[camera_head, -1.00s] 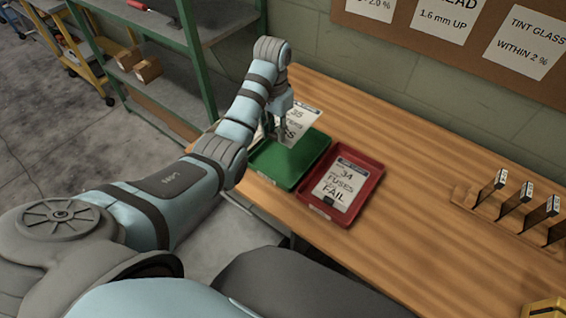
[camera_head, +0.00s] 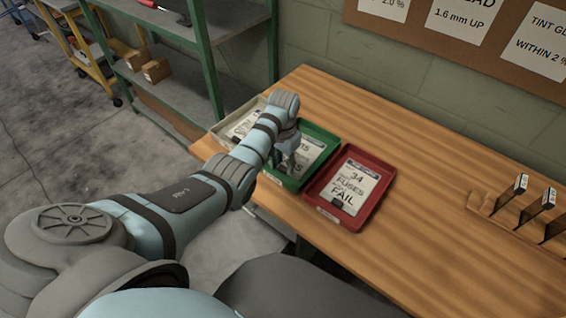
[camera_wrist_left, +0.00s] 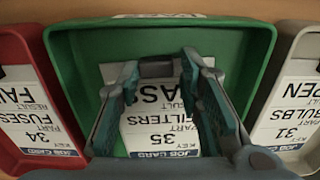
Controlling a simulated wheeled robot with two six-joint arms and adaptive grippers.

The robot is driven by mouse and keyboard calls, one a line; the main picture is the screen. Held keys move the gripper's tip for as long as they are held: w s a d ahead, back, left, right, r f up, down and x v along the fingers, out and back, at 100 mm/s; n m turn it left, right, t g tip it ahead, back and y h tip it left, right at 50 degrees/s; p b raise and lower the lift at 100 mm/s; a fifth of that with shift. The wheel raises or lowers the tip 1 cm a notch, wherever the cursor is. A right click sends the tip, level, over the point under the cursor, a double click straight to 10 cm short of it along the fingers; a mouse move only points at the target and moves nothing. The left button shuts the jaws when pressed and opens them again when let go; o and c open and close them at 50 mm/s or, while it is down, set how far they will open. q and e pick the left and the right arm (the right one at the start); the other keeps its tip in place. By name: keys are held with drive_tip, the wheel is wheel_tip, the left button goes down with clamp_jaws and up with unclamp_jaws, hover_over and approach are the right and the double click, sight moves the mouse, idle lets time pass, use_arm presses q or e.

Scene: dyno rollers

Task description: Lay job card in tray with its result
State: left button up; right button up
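The job card reading 35, FILTERS, PASS (camera_wrist_left: 160,125) lies in the green tray (camera_wrist_left: 255,50). It also shows, partly hidden by my left arm, in the head view (camera_head: 309,150), inside the green tray (camera_head: 324,134). My left gripper (camera_wrist_left: 160,68) is low over this tray. Its fingers are spread on either side of the card's dark block (camera_wrist_left: 157,69), with gaps visible beside the block. The red tray (camera_head: 376,205) holds a card reading 34, FUSES, FAIL (camera_head: 350,183). My right gripper is out of view.
A cream tray (camera_head: 219,127) left of the green one holds a card reading 31, BULBS, OPEN (camera_wrist_left: 296,110). A wooden rack with upright cards (camera_head: 490,203) stands at the right. The table (camera_head: 430,170) between the red tray and the rack is clear.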

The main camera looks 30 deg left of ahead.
use_arm(q)
drive_tip(key=shift+o, duration=0.5)
drive_tip(key=shift+r, duration=0.1)
wheel_tip(320, 180, up, 12)
drive_tip(key=p, duration=0.3)
drive_tip(key=shift+s, duration=0.1)
